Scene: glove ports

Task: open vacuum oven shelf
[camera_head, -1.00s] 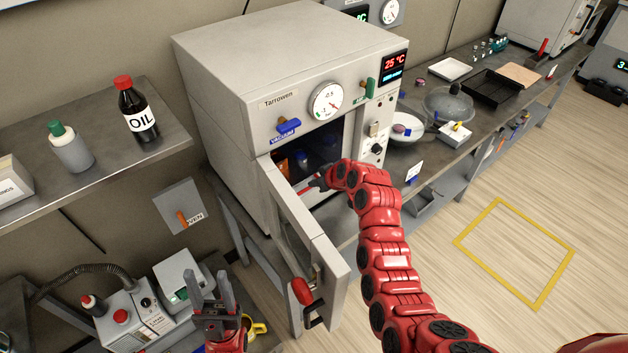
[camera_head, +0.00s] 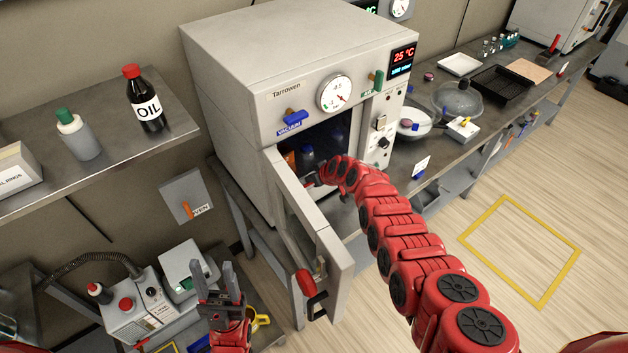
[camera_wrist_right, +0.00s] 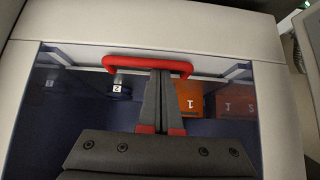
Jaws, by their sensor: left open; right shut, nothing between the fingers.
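The vacuum oven (camera_head: 235,75) stands on the bench with its door (camera_head: 300,225) swung open towards me. The door's red handle (camera_head: 306,283) is near its lower end. My right arm reaches into the opening, and its gripper (camera_head: 312,182) is small and partly hidden there. In the right wrist view a red bar handle (camera_wrist_right: 147,64) lies in front of a pale shelf edge. My right gripper (camera_wrist_right: 160,78) is shut and empty, its fingertips overlapping that handle; I cannot tell whether they touch. My left gripper (camera_head: 217,280) is open, fingers up, left of the door, holding nothing.
Inside the oven, an orange box marked 1 (camera_wrist_right: 190,98) and a dark blue item (camera_wrist_right: 120,88) show. A shelf (camera_head: 100,160) with an oil bottle (camera_head: 146,100) is at left. A pump (camera_head: 140,310) sits below. The bench at right holds a glass-lidded vessel (camera_head: 457,98).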

